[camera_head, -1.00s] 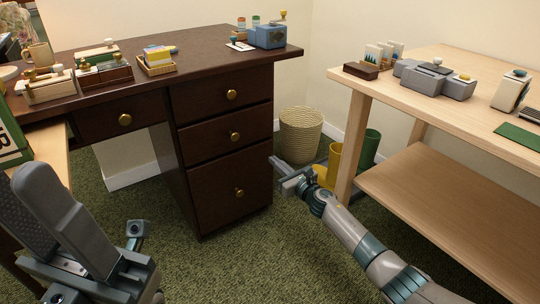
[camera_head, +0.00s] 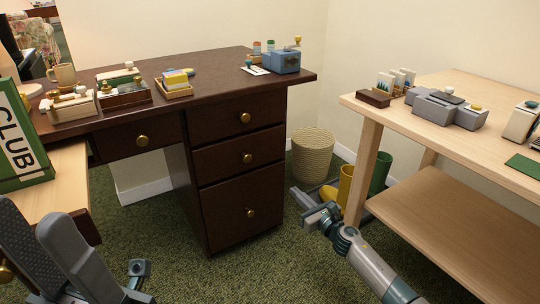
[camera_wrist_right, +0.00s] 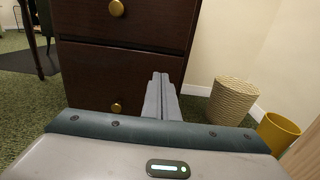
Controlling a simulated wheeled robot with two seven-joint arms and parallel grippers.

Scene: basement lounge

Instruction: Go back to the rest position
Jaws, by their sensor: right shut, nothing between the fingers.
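My right gripper (camera_head: 298,194) hangs low over the green carpet, in front of the gap between the dark desk and the light wooden table. It is shut and empty, and its two fingers lie together in the right wrist view (camera_wrist_right: 161,80). It is apart from the desk drawers. My left gripper (camera_head: 52,232) is partly in view at the lower left of the head view, cut off by the frame edge. Its grey fingers point up beside the light wooden surface, and how far they are apart is unclear.
The dark desk (camera_head: 206,65) stands ahead with small items on top. The light table (camera_head: 462,140) is at right. A woven basket (camera_head: 313,157) and yellow (camera_head: 345,183) and green (camera_head: 380,172) bins stand between them. A green CLUB box (camera_head: 22,140) is at left. Carpet in front is clear.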

